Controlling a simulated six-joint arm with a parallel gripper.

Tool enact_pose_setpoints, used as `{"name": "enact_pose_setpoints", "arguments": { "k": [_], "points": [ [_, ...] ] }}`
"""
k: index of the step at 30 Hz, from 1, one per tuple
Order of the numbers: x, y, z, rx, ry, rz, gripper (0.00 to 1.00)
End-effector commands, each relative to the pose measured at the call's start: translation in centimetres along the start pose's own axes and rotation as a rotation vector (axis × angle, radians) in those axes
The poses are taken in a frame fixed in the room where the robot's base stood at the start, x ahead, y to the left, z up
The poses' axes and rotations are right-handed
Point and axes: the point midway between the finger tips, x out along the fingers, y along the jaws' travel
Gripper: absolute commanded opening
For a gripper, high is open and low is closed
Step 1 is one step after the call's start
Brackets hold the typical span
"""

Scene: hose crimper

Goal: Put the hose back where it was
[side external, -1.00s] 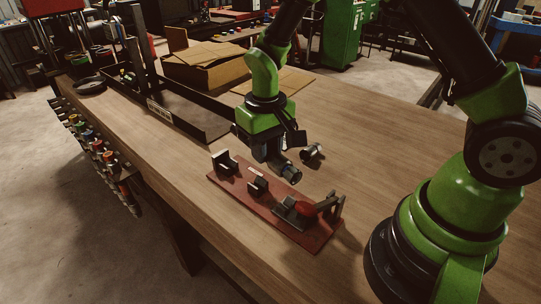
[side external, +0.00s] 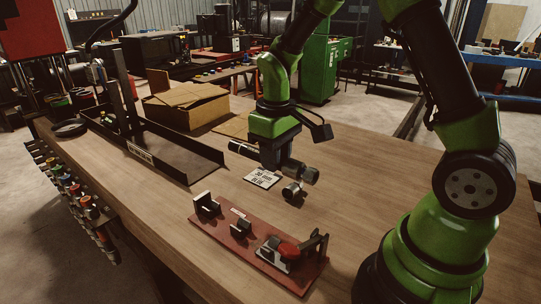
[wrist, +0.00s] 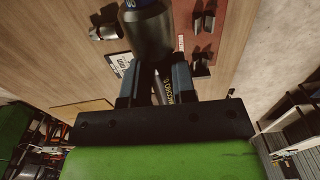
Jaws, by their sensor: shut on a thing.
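My gripper (side external: 277,166) is shut on the dark hose (side external: 242,149) and holds it above the table, behind the red board. The hose's thick metal end (side external: 307,174) sticks out to the right and its black length to the left. In the wrist view, the hose (wrist: 148,38) fills the gap between the fingers of my gripper (wrist: 154,85), with yellow print partly visible.
A loose metal fitting (side external: 293,193) stands on the table below the hose end, beside a white printed card (side external: 262,179). The table right of the fitting is clear.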

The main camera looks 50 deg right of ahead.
Motion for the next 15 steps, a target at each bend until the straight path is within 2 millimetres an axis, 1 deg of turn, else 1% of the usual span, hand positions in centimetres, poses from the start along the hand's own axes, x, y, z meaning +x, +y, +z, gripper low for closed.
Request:
{"name": "enact_pose_setpoints", "arguments": {
  "k": [1,3,7,10,15],
  "points": [
    [0.7,0.8,-0.3,0.006,-0.002,0.0,0.0],
    [1.4,1.6,-0.6,0.008,-0.002,0.0,0.0],
    [2.6,3.0,-1.1,0.01,-0.001,0.0,0.0],
    [3.2,3.6,-1.3,0.009,0.001,0.0,0.0],
    [3.8,3.8,-1.3,0.008,0.001,0.0,0.0]
  ]
}}
